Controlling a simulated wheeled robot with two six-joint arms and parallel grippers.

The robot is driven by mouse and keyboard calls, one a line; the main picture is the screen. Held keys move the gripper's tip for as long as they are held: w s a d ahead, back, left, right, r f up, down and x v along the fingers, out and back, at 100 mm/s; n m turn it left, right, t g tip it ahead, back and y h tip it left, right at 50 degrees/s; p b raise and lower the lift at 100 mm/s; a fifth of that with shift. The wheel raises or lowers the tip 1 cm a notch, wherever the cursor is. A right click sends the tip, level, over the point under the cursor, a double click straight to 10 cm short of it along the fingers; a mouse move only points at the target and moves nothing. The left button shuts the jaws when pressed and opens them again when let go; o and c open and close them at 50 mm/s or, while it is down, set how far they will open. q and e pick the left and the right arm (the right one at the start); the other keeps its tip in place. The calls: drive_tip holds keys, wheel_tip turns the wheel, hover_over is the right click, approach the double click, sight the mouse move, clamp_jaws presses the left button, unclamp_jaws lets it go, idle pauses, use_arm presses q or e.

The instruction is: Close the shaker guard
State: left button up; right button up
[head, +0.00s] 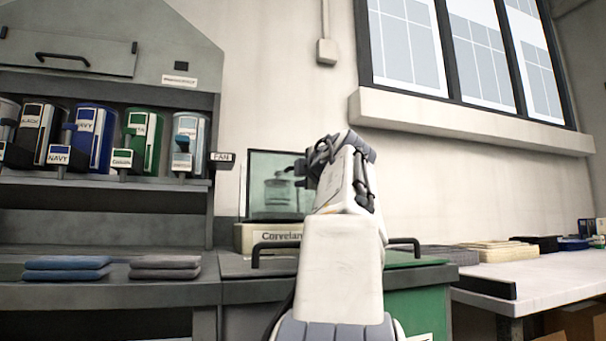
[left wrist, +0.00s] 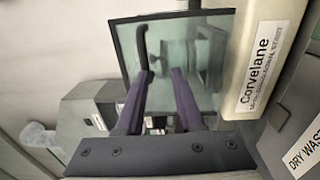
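The shaker guard (head: 262,172) is a clear greenish panel in a dark frame, standing roughly upright above a cream base labelled Corvelane (head: 250,238). A glass vessel (head: 279,192) shows through it. In the left wrist view the guard (left wrist: 205,85) appears turned sideways, with a dark curved bar (left wrist: 142,45) in front of its pane. My left gripper (head: 300,174) is close to the panel's right part in the head view; my arm hides the lower right. In the left wrist view its two purple fingers (left wrist: 160,88) are apart. Contact cannot be told. My right gripper is not in view.
A grey bench with dark bar handles (head: 275,247) lies below the shaker. Folded cloths (head: 67,268) lie on the left counter. Coloured dispensers (head: 92,140) stand on a shelf at left. A white table (head: 545,280) with stacked items is at right.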

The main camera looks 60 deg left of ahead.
use_arm(q)
drive_tip(key=shift+f+b+v, duration=0.2)
drive_tip(key=shift+b+v, duration=1.4)
drive_tip(key=shift+v, duration=1.4)
drive_tip(key=shift+f+b+v, duration=0.2)
drive_tip(key=shift+b+v, duration=1.4)
drive_tip(key=shift+v, duration=1.4)
drive_tip(key=shift+b+v, duration=0.3)
drive_tip(key=shift+v, duration=4.9)
